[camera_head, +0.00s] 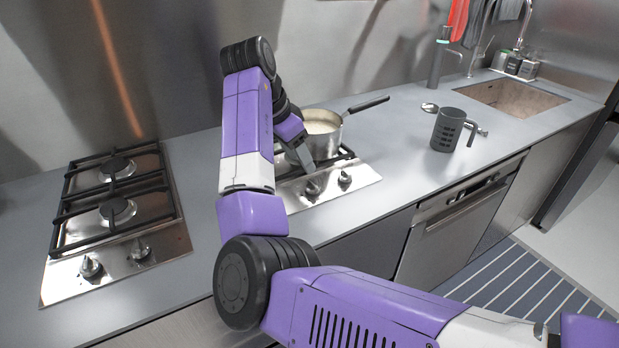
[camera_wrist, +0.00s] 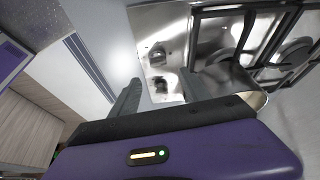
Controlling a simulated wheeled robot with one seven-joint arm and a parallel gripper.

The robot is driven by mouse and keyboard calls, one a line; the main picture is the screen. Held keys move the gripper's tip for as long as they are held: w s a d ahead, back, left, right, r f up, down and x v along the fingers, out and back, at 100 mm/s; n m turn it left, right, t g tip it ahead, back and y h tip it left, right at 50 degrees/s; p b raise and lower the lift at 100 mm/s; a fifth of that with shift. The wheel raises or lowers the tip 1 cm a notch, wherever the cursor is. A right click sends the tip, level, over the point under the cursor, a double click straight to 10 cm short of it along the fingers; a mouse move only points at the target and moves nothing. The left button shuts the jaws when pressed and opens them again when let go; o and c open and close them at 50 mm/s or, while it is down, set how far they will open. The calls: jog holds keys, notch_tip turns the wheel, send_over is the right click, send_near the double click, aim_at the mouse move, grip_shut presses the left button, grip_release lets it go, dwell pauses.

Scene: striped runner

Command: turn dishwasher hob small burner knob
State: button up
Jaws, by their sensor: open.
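The hob near the dishwasher (camera_head: 470,215) is a steel plate (camera_head: 362,181) with black grates and two knobs along its front edge. The left knob (camera_head: 312,188) is just below my gripper (camera_head: 304,156); the right knob (camera_head: 345,179) stands clear. The wrist view also shows two dark knobs, an upper knob (camera_wrist: 157,56) and a lower knob (camera_wrist: 160,82). My gripper (camera_wrist: 165,83) is open there, its fingers apart with the lower knob between them in the picture. I cannot tell whether either finger touches it, nor which knob serves the small burner.
A steel pot (camera_head: 324,140) with pale contents stands on this hob, its dark handle (camera_head: 368,104) pointing right. A second hob (camera_head: 115,210) is at the left. A dark mug (camera_head: 448,130) stands right of the pot, before the sink (camera_head: 512,97). Counter between the hobs is clear.

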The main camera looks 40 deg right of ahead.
aim_at(312, 183)
jog(key=x, duration=0.7)
jog(key=shift+s+f, duration=0.15)
jog(key=shift+f, duration=0.3)
